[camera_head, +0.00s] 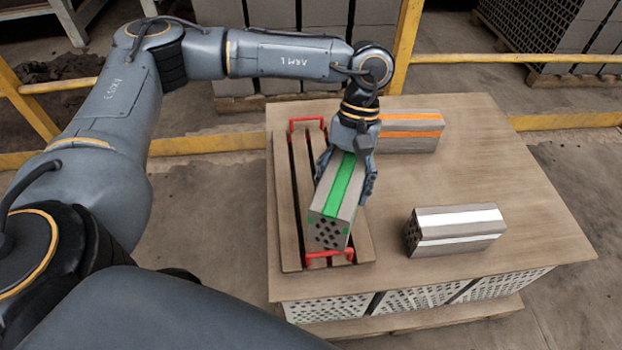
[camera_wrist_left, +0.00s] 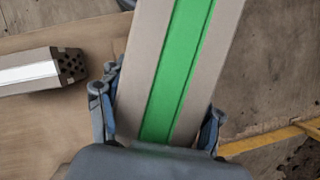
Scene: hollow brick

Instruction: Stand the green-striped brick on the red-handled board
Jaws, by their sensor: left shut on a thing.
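The green-striped brick (camera_head: 338,198) is grey with a green band along its top and a face of dark holes toward the front. My left gripper (camera_head: 347,178) is shut on it, with a finger on each long side. The brick also fills the middle of the left wrist view (camera_wrist_left: 175,75), between the fingers (camera_wrist_left: 158,125). In the head view it is over the slatted red-handled board (camera_head: 288,235), whose red handles show at the far and near ends. Whether its underside touches the slats is hidden. My right gripper is not in view.
An orange-striped brick (camera_head: 410,131) lies at the back of the wooden table top (camera_head: 520,220). A white-striped brick (camera_head: 455,230) lies to the right of the board. Yellow rails (camera_head: 565,121) run behind the table. The table's right side is clear.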

